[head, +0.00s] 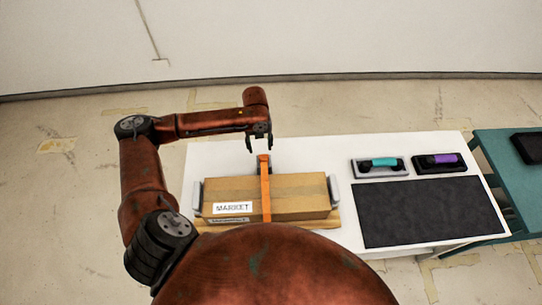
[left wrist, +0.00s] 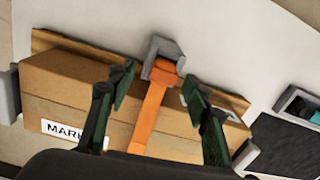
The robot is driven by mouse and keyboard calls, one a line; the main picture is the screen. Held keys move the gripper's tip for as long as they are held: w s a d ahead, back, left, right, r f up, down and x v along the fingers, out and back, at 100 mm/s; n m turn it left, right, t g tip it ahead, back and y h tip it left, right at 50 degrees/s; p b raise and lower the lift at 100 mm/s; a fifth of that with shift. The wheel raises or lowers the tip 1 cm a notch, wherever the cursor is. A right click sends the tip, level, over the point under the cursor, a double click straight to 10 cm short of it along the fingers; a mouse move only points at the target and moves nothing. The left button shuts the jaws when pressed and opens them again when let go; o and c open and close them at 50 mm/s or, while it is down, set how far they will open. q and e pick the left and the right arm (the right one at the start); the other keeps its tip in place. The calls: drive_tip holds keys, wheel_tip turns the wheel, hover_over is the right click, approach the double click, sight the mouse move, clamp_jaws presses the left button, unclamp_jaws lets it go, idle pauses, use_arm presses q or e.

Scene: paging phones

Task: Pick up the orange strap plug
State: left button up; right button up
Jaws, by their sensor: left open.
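The orange strap (head: 265,190) runs over a cardboard box (head: 300,190) labelled MARKET. Its plug end (left wrist: 163,72) sits in a grey holder (left wrist: 165,48) at the box's far edge in the left wrist view. My left gripper (head: 259,148) is open and empty above the plug end in the head view. In the left wrist view its two fingers (left wrist: 158,90) stand apart on either side of the strap, not visibly touching it. My right gripper is not in view.
The white table (head: 320,150) also holds a phone with a teal handset (head: 385,162), a phone with a purple handset (head: 446,158) and a dark mat (head: 420,212). Grey brackets (head: 334,190) flank the box. A teal table (head: 510,165) stands at the right.

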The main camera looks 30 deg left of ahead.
sight(264, 157)
use_arm(q)
drive_tip(key=shift+s+d+r+m, duration=0.15)
drive_tip(key=shift+s+d+m, duration=0.25)
drive_tip(key=shift+s, duration=0.15)
drive_tip(key=shift+s+f, duration=0.15)
drive_tip(key=shift+f, duration=0.05)
drive_tip(key=f, duration=0.1)
drive_tip(key=d+f, duration=0.1)
drive_tip(key=shift+w+f+p, duration=0.25)
drive_tip(key=shift+f+p, duration=0.05)
wheel_tip(264, 157, down, 4)
drive_tip(key=shift+w+d+r+p, duration=0.15)
drive_tip(key=shift+r+p, duration=0.1)
drive_tip(key=shift+p, duration=0.15)
drive_tip(key=shift+f, duration=0.45)
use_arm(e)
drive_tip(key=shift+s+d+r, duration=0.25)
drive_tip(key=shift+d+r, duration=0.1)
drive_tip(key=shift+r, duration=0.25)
